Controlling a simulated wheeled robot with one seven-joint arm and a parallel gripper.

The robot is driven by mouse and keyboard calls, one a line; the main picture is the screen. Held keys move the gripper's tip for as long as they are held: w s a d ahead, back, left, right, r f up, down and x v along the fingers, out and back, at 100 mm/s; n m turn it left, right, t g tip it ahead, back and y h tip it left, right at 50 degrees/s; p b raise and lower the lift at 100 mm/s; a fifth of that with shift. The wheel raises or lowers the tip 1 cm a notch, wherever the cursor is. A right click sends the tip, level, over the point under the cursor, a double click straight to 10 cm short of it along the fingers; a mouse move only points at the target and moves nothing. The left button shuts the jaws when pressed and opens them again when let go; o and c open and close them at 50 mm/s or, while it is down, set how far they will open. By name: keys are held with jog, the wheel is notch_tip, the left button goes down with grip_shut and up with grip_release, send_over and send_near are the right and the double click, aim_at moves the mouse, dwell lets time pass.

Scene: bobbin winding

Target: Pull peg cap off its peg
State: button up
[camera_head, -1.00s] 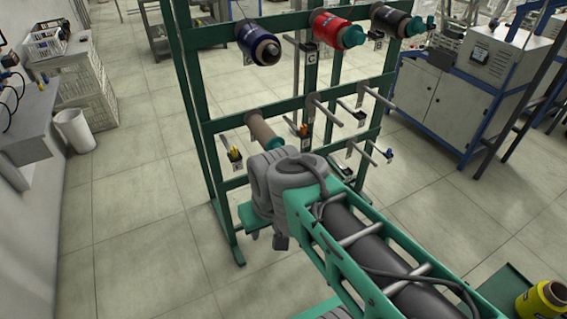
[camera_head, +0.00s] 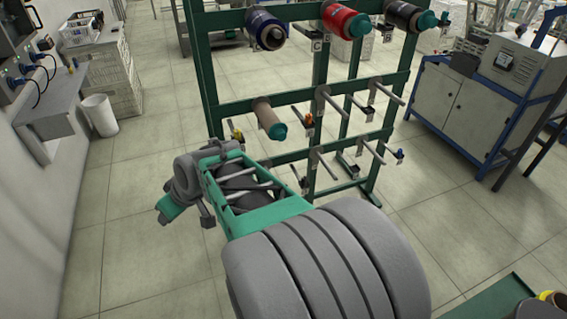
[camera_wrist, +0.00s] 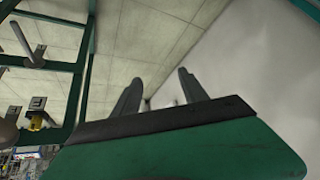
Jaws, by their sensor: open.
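Teal peg caps sit on the front ends of pegs on a green rack. One cap (camera_head: 278,132) is at the end of the brown tube (camera_head: 265,112) in the middle row. Another cap (camera_head: 361,25) is on the red bobbin's peg, and a third (camera_head: 427,19) is on the black bobbin's peg. My gripper (camera_wrist: 160,88) is open, with nothing between its two dark fingers. In the head view my arm's end is left of the rack and apart from all caps; its fingers are hard to make out there.
The green rack (camera_head: 207,75) also holds a blue bobbin (camera_head: 265,28) with no teal cap visible, and several bare pegs (camera_head: 333,101). A white bin (camera_head: 99,115) and wall bench stand left. A blue-framed machine (camera_head: 480,85) stands right. Floor left of the rack is clear.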

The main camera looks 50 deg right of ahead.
jog(key=w+d+f+t+b, duration=0.2)
jog(key=w+d+f, duration=0.15)
jog(key=d, duration=0.45)
jog(key=m+t+h+b, duration=0.5)
jog(key=m+t+h, duration=0.2)
jog(key=h, duration=0.3)
send_near(282, 137)
jog(key=w, duration=0.2)
jog(key=x, duration=0.3)
jog(key=p+x, duration=0.1)
jog(key=x, duration=0.3)
jog(key=shift+s+d+f, duration=0.15)
jog(key=shift+s+d, duration=0.1)
jog(key=shift+d, duration=0.15)
jog(key=shift+w+d, duration=0.3)
jog(key=shift+w, duration=0.15)
grip_shut()
